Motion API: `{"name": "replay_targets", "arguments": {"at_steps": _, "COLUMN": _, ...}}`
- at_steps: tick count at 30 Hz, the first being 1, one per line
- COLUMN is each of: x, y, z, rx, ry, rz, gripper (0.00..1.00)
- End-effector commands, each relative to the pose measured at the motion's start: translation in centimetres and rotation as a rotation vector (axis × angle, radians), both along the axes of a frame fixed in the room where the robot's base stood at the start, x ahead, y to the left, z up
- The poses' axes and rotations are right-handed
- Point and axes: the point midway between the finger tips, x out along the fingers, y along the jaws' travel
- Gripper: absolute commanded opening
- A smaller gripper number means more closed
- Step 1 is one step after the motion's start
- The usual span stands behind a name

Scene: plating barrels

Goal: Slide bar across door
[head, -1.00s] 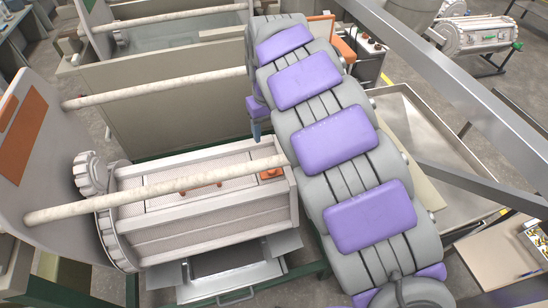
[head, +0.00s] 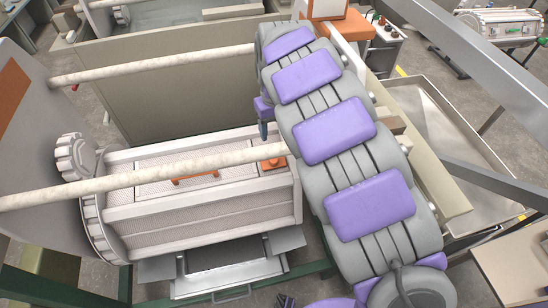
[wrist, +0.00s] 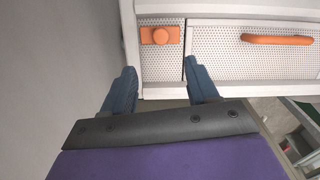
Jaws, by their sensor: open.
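The white barrel (head: 200,222) lies on its side at left centre of the head view. Its perforated door (head: 150,163) carries an orange handle (head: 195,178), also visible in the wrist view (wrist: 278,39). A short orange bar with a round knob (wrist: 160,36) sits on the perforated panel beside the door; it also shows in the head view (head: 272,164). My gripper (wrist: 161,88) is open and empty. In the wrist view its fingers point toward the barrel's edge, below the orange bar and apart from it. In the head view my arm hides most of the gripper.
A pale rod (head: 130,183) crosses in front of the barrel, and another (head: 150,65) runs behind it. A large beige tank (head: 180,95) stands behind. A metal rail (head: 465,65) and a shallow metal tray (head: 440,125) are at the right.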

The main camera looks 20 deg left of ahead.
Motion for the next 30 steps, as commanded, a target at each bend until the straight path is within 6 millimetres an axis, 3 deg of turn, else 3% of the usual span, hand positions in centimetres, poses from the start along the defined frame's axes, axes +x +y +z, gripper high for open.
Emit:
{"name": "replay_targets", "arguments": {"at_steps": 3, "x": -0.2, "y": 0.0, "z": -2.9, "rx": -0.004, "ry": 0.008, "rz": -0.002, "gripper": 0.59}}
{"name": "replay_targets", "arguments": {"at_steps": 15, "x": -0.2, "y": 0.0, "z": -10.3, "rx": -0.003, "ry": 0.004, "rz": -0.001, "gripper": 0.59}}
{"name": "replay_targets", "arguments": {"at_steps": 21, "x": -0.2, "y": 0.1, "z": -12.5, "rx": -0.001, "ry": 0.004, "rz": -0.001, "gripper": 0.59}}
{"name": "replay_targets", "arguments": {"at_steps": 30, "x": -0.1, "y": 0.1, "z": -13.1, "rx": 0.000, "ry": 0.001, "rz": 0.000, "gripper": 0.59}}
